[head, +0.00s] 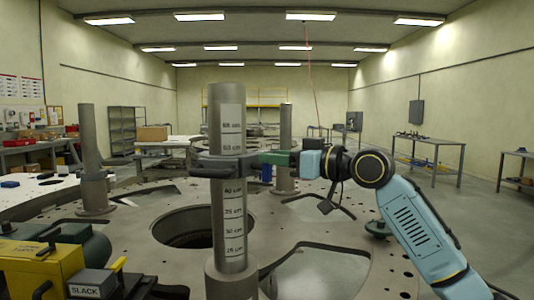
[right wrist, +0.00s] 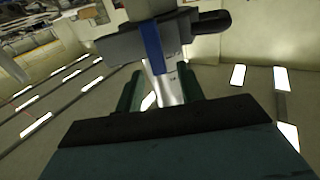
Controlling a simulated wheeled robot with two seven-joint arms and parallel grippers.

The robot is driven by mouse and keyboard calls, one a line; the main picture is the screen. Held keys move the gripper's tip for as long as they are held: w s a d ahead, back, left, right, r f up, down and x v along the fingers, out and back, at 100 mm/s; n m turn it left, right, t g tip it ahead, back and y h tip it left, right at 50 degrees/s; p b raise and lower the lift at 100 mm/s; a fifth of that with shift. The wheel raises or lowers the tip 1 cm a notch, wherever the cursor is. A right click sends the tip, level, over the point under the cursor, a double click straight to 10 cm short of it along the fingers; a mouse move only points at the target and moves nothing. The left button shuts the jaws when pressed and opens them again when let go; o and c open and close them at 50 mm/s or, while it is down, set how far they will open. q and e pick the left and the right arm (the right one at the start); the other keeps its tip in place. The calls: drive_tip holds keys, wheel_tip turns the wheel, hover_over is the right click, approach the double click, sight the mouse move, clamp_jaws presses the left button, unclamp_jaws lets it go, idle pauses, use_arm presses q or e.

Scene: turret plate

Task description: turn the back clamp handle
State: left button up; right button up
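A grey upright post (head: 226,120) with a centimetre scale stands in the middle of the head view. A dark clamp (head: 213,165) sits around it, near the middle of the scale, with a stub sticking out left. My right gripper (head: 268,158) reaches in from the right at clamp height, its green fingers beside the clamp's right side. In the right wrist view the two fingers (right wrist: 160,88) stand apart with a pale strip showing between them. Beyond them are a grey block with a blue band (right wrist: 150,42) and a black rounded handle (right wrist: 212,21). Contact is unclear. My left gripper is not seen.
Two more posts stand on the round plate, one at left (head: 90,150) and one behind right (head: 286,135). The plate has a large round hole (head: 190,227) and other cut-outs. A yellow box (head: 40,270) and a "SLACK" label (head: 90,288) are at front left.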

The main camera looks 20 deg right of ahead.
drive_tip(key=shift+x, duration=1.55)
clamp_jaws()
